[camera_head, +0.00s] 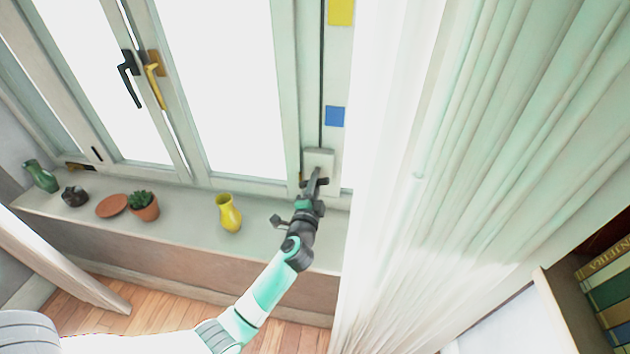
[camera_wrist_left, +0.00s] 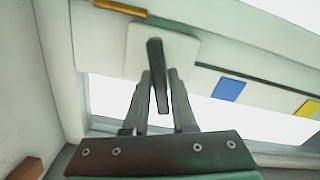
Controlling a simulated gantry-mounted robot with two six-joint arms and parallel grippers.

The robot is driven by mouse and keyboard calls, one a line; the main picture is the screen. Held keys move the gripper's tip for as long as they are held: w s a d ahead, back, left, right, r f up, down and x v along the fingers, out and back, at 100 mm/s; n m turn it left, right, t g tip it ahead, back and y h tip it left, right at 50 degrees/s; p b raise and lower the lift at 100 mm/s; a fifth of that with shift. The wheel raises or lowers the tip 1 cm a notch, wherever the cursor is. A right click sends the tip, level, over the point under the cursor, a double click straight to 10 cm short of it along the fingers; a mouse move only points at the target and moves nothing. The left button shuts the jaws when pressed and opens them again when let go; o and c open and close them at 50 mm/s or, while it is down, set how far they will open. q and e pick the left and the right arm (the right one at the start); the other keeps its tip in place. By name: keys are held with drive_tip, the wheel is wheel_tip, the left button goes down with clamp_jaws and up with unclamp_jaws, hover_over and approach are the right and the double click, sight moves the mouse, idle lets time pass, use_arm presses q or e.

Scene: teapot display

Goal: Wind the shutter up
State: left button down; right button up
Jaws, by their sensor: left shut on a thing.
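A pale winder plate (camera_head: 318,157) sits low on the window frame, right of the panes. A dark crank handle (camera_wrist_left: 156,60) sticks out from this plate in the left wrist view. My left gripper (camera_head: 315,180) is at the plate, with its fingers on either side of the handle, shut on it. My right gripper is not in view.
A yellow vase (camera_head: 229,213), a potted succulent (camera_head: 144,205), a terracotta saucer (camera_head: 111,206), a dark round pot (camera_head: 75,195) and a green vase (camera_head: 40,176) stand on the sill. A pale curtain (camera_head: 480,150) hangs close on the right.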

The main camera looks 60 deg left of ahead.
use_arm(q)
drive_tip(key=m+p, duration=0.1)
drive_tip(key=m, duration=0.3)
drive_tip(key=shift+m, duration=0.3)
drive_tip(key=shift+f+m+p, duration=0.1)
drive_tip(key=shift+m+p, duration=0.75)
drive_tip(key=shift+m, duration=1.15)
drive_tip(key=c, duration=0.7)
unclamp_jaws()
drive_tip(key=shift+c, duration=0.2)
drive_tip(key=p+v, duration=0.1)
drive_tip(key=v, duration=1)
drive_tip(key=shift+s+d+p, duration=0.2)
drive_tip(key=shift+d+p, duration=0.05)
drive_tip(key=shift+p, duration=0.05)
